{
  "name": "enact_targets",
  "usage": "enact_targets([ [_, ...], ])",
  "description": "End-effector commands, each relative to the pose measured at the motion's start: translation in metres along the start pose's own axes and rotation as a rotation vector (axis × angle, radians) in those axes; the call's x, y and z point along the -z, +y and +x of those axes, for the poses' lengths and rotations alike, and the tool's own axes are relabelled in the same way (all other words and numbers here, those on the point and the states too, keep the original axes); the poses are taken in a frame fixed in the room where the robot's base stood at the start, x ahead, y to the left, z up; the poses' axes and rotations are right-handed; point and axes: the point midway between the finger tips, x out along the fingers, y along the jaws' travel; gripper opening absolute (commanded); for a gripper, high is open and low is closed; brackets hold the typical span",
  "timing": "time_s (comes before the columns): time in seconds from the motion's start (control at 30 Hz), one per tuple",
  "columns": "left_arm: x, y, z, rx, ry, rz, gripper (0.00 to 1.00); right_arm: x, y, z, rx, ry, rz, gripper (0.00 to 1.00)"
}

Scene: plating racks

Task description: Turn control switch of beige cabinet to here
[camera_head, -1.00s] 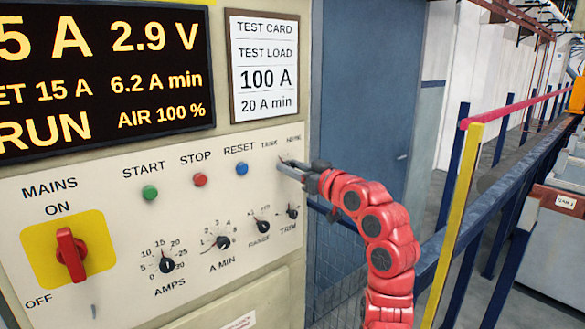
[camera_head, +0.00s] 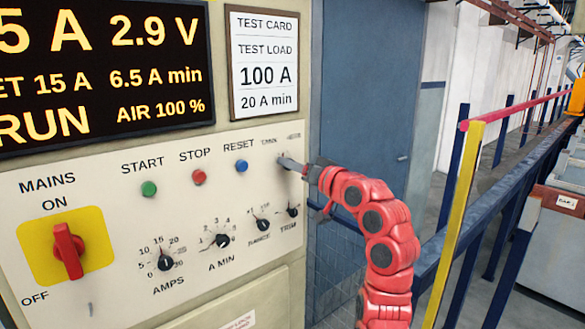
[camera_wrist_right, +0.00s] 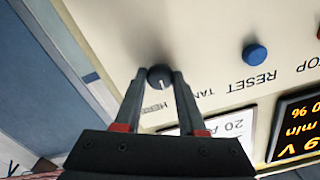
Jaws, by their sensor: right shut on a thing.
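The beige cabinet (camera_head: 285,255) has a pale control panel (camera_head: 110,205) at the left of the head view. My right gripper (camera_head: 284,162) is at the panel's upper right, in front of the small labels TANK and HERE. In the right wrist view, my right gripper (camera_wrist_right: 160,85) is shut on the control switch (camera_wrist_right: 159,75), a dark round knob. The knob's white pointer line faces down in that view, toward the label side, between TANK and HERE and nearer HERE. Fingers hide most of the knob in the head view. My left gripper is not in view.
START (camera_head: 149,188), STOP (camera_head: 199,177) and RESET (camera_head: 242,166) buttons are left of the gripper. Several small black knobs sit below. A red mains switch (camera_head: 68,250) is far left. A blue rail (camera_head: 470,230) runs along the right.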

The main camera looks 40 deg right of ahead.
Motion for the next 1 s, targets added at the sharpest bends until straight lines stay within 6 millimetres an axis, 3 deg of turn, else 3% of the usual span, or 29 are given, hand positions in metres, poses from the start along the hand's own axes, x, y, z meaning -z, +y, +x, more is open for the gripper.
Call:
enact_targets([
  [0.5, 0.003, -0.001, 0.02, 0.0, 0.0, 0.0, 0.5, 0.003, 0.0, 0.0, 0.0, 0.001, 0.438, 0.0],
  [1.0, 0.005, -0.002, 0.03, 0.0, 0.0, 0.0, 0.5, 0.0, 0.002, 0.0, 0.0, 0.002, 0.605, 0.0],
])
